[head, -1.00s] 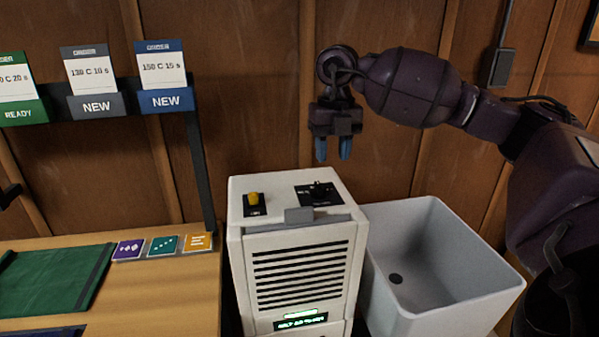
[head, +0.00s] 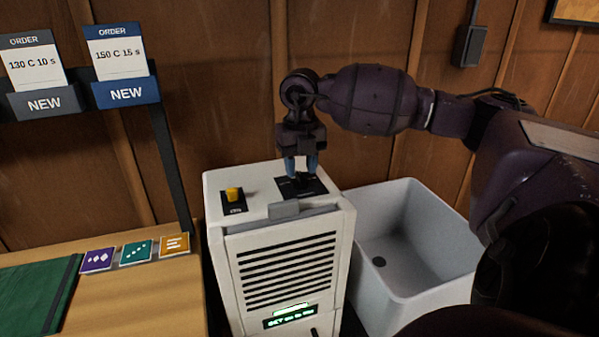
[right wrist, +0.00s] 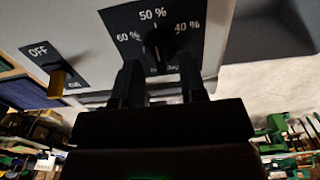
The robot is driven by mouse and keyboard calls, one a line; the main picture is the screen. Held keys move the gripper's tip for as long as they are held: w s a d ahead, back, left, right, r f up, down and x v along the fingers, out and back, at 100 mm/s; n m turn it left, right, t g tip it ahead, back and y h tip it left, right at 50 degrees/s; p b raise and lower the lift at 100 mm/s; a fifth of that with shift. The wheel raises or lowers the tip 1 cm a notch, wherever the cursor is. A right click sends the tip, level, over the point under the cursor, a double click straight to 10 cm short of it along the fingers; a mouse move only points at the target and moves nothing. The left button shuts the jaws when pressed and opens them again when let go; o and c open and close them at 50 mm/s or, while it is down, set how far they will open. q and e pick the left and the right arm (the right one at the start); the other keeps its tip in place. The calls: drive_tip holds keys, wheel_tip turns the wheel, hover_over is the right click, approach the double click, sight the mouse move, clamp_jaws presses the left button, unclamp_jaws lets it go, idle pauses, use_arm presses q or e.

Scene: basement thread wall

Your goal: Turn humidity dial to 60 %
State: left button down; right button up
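The humidity dial (head: 299,181) is a black knob on a black plate on top of a white dehumidifier-like cabinet (head: 225,250). In the right wrist view the dial (right wrist: 160,45) has the marks 60 %, 50 % and 40 % around it, with 50 % at the top middle. A faint pale line on the knob seems to face 50 %, but this is hard to read. My right gripper (head: 300,165) points down over the dial. Its two fingertips are apart, one to each side of the knob; contact cannot be told. My left gripper is not in view.
A yellow switch (head: 233,194) with OFF and ON labels stands left of the dial. A grey tab (head: 284,210) is at the cabinet's front top edge. A small green display (head: 290,317) is on the front. A white bin (head: 405,245) stands right, a wooden table (head: 150,290) left.

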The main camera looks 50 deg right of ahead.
drive_tip(key=shift+f, duration=0.85)
clamp_jaws()
